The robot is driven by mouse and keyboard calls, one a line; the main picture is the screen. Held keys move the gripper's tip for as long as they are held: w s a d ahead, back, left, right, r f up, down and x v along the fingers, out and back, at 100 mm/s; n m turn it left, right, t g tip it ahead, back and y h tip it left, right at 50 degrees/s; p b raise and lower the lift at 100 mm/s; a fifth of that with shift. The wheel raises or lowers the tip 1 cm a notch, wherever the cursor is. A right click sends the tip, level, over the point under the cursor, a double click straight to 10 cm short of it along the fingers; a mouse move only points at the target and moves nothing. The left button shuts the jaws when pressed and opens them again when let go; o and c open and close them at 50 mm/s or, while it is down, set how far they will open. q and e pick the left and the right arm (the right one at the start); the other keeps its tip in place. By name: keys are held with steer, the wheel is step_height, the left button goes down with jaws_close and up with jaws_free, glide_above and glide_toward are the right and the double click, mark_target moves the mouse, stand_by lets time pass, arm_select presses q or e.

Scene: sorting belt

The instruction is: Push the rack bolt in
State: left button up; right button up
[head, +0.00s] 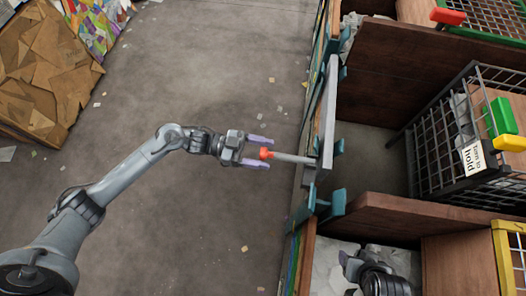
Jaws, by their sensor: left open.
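The rack bolt (295,158) is a grey rod with an orange-red knob (266,154) on its left end. The rod sticks out leftward from the rack's long grey upright bar (328,112). My left gripper (259,152) points right, with its two pale purple fingers open. The knob lies between the fingertips in the picture, with a gap visible on both sides. I cannot tell whether they are at the same height. Part of my right arm shows at the bottom right, but its gripper fingers do not.
Teal brackets (333,205) line the bar. Right of it are brown wooden bays and a black wire cage (436,150) with green and yellow blocks and a "turn to hold" tag (473,158). Cardboard (45,75) lies at the upper left. The grey floor (190,235) around my left arm is mostly clear.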

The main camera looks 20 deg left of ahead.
mark_target(289, 157)
arm_select(q)
steer(key=shift+d, duration=0.2)
jaws_close()
steer(key=d, duration=0.3)
steer(key=w+d+p, duration=0.1)
steer(key=d, duration=0.3)
steer(key=shift+w+d, duration=0.1)
steer(key=shift+w, duration=0.1)
steer(key=shift+c, duration=2)
jaws_free()
steer(key=o, duration=0.4)
steer(key=shift+d, duration=0.15)
